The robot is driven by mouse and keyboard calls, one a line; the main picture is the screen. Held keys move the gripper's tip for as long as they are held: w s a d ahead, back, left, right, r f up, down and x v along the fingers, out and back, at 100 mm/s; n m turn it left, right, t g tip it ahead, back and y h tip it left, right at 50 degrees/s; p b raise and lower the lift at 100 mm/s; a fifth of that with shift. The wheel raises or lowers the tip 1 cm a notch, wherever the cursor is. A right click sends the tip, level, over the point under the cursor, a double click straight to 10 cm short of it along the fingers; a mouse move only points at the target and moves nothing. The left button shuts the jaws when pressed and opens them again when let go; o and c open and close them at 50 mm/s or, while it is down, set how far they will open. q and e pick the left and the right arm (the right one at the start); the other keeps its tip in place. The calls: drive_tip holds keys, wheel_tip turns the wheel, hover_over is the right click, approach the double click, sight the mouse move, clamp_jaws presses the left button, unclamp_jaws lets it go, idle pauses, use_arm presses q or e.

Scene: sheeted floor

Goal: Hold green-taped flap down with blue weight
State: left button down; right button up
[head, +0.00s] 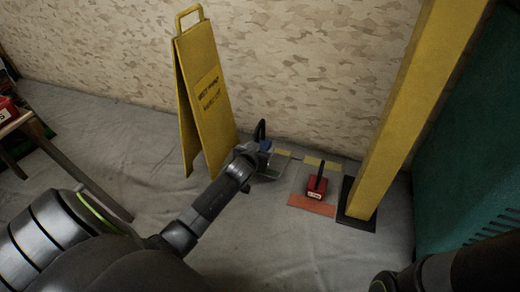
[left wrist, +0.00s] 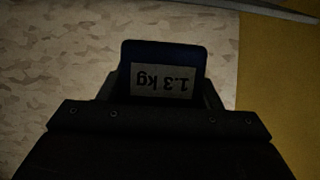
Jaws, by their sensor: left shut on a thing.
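My left gripper (head: 258,152) is shut on the blue weight (head: 266,145), whose black handle sticks up above the jaws. In the left wrist view the weight (left wrist: 163,57) shows as a dark blue block with an upside-down "1.3 kg" label. The green-taped flap (head: 276,163) lies on the floor sheet just beyond and below the gripper, partly hidden by it. I cannot tell whether the weight touches the flap. My right gripper is not in view; only part of my right arm shows at the lower right.
A red weight (head: 316,189) stands on a neighbouring flap with orange tape (head: 312,206). A yellow wet-floor sign (head: 205,97) stands left of the gripper. A yellow post (head: 408,115) on a dark base rises at right. A wooden stool (head: 70,160) is far left. The front floor is clear.

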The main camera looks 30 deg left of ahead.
use_arm(q)
drive_tip(key=shift+w+r, duration=0.15)
drive_tip(key=shift+r, duration=0.05)
